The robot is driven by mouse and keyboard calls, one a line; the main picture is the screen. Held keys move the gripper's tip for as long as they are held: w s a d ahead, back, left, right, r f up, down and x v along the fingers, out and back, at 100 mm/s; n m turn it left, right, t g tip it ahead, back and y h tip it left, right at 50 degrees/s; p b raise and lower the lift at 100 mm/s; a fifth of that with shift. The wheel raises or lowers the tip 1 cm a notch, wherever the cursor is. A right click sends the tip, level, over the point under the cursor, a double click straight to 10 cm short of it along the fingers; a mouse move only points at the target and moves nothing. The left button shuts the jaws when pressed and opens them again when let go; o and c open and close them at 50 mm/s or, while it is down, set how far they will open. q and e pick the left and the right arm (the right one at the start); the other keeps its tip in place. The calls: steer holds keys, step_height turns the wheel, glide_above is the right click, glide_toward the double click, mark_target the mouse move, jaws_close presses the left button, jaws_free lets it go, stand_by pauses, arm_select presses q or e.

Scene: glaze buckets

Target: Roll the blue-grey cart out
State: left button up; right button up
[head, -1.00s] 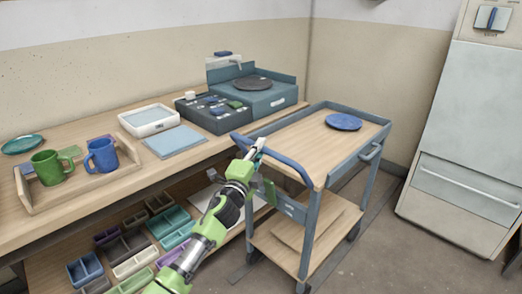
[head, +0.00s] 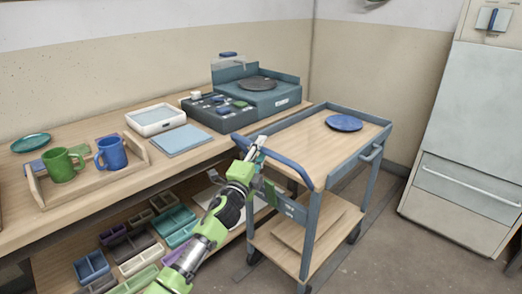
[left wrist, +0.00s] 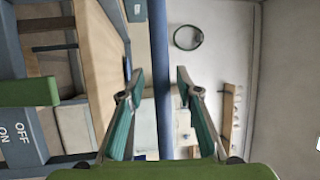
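The blue-grey cart (head: 372,158) stands right of the workbench, with a wooden top, a lower shelf and dark wheels. Its blue handle bar (head: 290,165) curves along the near left end. My left gripper (head: 257,148) is at the left part of this bar. In the left wrist view the bar (left wrist: 160,70) runs between the two teal-padded fingers (left wrist: 162,112), with visible gaps on both sides, so the gripper looks open around it. An ON/OFF panel (left wrist: 18,140) shows at the left there. My right gripper is not in view.
A blue plate (head: 344,122) lies on the cart top. The workbench (head: 90,208) holds mugs, a tray and a turntable unit (head: 270,98), close beside the cart. A tall pale cabinet (head: 470,130) stands at right. Floor (head: 385,255) is clear between cart and cabinet.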

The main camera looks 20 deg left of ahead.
arm_select(q)
steer(key=shift+s, duration=0.15)
steer(key=s+f, duration=0.2)
steer(key=s, duration=0.9)
steer(key=shift+s+d, duration=0.3)
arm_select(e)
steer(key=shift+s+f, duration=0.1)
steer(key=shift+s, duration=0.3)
arm_select(q)
steer(key=shift+f, duration=0.1)
